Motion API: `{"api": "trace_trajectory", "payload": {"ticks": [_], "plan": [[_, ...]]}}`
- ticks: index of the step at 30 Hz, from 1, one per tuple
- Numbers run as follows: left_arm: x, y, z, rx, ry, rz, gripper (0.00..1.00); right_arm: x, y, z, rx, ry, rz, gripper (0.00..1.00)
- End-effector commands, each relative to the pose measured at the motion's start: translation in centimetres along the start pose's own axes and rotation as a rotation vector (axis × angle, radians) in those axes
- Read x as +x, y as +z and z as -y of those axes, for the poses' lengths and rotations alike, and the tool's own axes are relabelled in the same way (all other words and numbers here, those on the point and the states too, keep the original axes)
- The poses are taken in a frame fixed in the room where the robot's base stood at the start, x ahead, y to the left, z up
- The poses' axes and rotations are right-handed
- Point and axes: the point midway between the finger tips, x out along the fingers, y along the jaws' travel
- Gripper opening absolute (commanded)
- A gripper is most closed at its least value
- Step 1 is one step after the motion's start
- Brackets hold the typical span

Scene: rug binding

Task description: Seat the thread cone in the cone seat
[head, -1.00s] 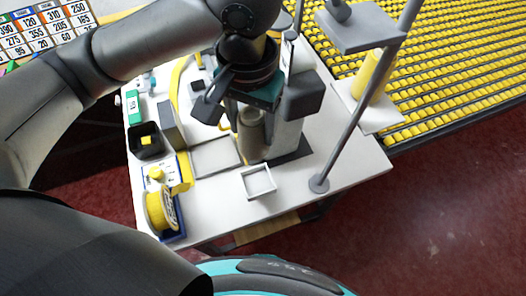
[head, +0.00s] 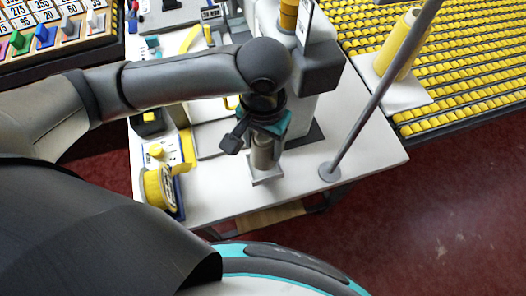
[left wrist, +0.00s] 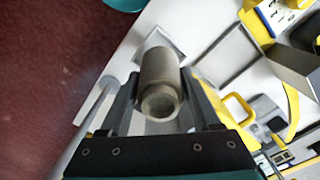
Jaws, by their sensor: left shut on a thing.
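The thread cone (head: 262,152) is a beige-grey, nearly cylindrical piece. My left gripper (head: 258,141) is shut around it and holds it about upright over the cone seat (head: 268,180), a small pale square tray near the table's front edge. In the left wrist view the thread cone (left wrist: 159,68) sits between the two dark fingers of the left gripper (left wrist: 160,88). The cone seat (left wrist: 149,42) shows behind its far end, partly covered. I cannot tell whether the cone's lower end touches the seat. My right gripper is not in view.
A grey machine (head: 318,68) stands just behind my left gripper. A slanted grey pole (head: 370,105) rises to the right, by a yellow cone (head: 400,48) on a white plate.

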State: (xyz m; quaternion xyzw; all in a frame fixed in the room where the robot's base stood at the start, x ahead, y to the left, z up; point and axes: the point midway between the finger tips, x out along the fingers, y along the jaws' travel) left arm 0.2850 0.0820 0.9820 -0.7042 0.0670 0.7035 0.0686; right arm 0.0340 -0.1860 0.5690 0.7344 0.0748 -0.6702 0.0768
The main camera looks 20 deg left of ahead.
Motion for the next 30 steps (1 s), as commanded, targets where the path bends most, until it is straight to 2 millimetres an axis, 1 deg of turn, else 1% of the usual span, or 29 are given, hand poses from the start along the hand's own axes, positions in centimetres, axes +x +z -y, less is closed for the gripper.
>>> {"api": "trace_trajectory", "payload": {"ticks": [1, 3, 6, 19, 20, 27, 30], "plan": [[1.4, 0.1, 0.0, -0.001, -0.001, 0.004, 0.00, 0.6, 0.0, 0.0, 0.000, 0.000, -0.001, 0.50], [2.5, 0.1, 0.0, -0.001, -0.001, 0.003, 0.00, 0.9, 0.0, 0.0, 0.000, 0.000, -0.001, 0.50], [3.5, 0.0, 0.0, 0.000, -0.001, 0.001, 0.00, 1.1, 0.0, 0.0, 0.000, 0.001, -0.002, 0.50], [3.9, 0.1, 0.0, 0.000, 0.001, 0.002, 0.00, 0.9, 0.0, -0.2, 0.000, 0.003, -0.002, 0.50], [3.9, 0.1, 0.0, 0.000, 0.000, 0.002, 0.67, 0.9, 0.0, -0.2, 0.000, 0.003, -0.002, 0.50], [3.9, 0.1, 0.0, 0.000, 0.000, 0.001, 0.94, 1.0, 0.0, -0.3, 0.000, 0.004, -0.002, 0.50], [3.9, 0.0, 0.0, 0.000, 0.000, 0.001, 0.94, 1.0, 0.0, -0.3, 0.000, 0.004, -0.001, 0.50]]}}
